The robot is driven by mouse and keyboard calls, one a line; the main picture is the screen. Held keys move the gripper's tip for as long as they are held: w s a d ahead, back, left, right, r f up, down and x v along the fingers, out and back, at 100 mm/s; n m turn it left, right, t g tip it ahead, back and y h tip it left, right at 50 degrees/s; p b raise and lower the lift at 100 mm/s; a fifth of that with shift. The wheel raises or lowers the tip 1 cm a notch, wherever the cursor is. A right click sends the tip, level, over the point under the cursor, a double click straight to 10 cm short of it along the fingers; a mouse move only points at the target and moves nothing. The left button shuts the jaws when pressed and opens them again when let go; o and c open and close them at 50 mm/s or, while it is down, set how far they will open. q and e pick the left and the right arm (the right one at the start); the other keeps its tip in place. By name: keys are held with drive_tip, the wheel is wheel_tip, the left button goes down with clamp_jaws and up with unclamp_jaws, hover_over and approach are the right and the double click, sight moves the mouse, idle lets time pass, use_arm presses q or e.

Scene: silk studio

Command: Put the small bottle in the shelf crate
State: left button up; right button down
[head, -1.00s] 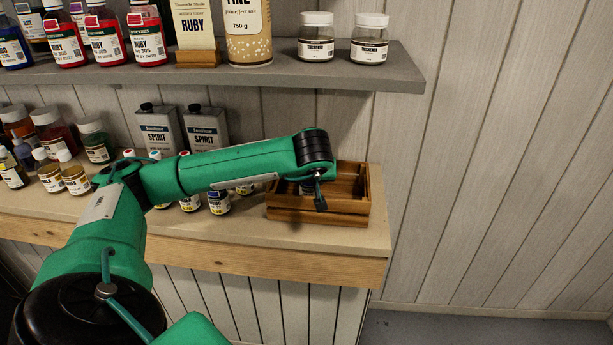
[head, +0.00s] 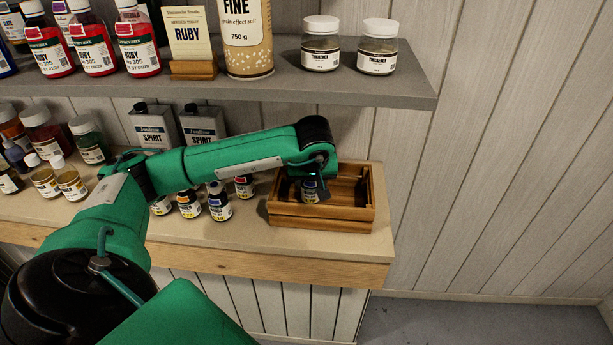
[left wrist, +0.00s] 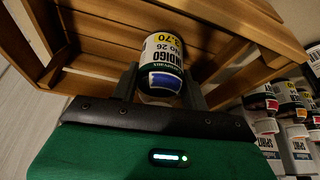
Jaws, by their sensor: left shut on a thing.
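The small bottle (left wrist: 162,62) has a white label reading INDIGO with a yellow band and a blue patch. My left gripper (left wrist: 165,85) is shut on it, with a finger on each side in the left wrist view. In the head view the bottle (head: 310,190) shows below my wrist, within the outline of the wooden shelf crate (head: 318,218). The crate's slatted walls surround the bottle in the left wrist view (left wrist: 100,45). I cannot tell whether the bottle touches the crate floor. My left gripper's fingers are mostly hidden in the head view. My right gripper is out of view.
Several small bottles (head: 219,204) stand just left of the crate. Two grey spirit cans (head: 203,125) stand behind my arm. The upper shelf (head: 330,83) with jars and red bottles overhangs the back. The lower shelf ends right of the crate.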

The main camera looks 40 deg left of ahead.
use_arm(q)
drive_tip(key=shift+s+d+f, duration=0.1)
drive_tip(key=shift+f, duration=0.35)
drive_tip(key=shift+r, duration=0.1)
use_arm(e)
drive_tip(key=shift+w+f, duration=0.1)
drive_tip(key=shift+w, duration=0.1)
use_arm(q)
drive_tip(key=shift+f, duration=0.2)
drive_tip(key=o, duration=1)
drive_tip(key=shift+o, duration=0.2)
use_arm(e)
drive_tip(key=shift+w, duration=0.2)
use_arm(q)
drive_tip(key=shift+r, duration=0.15)
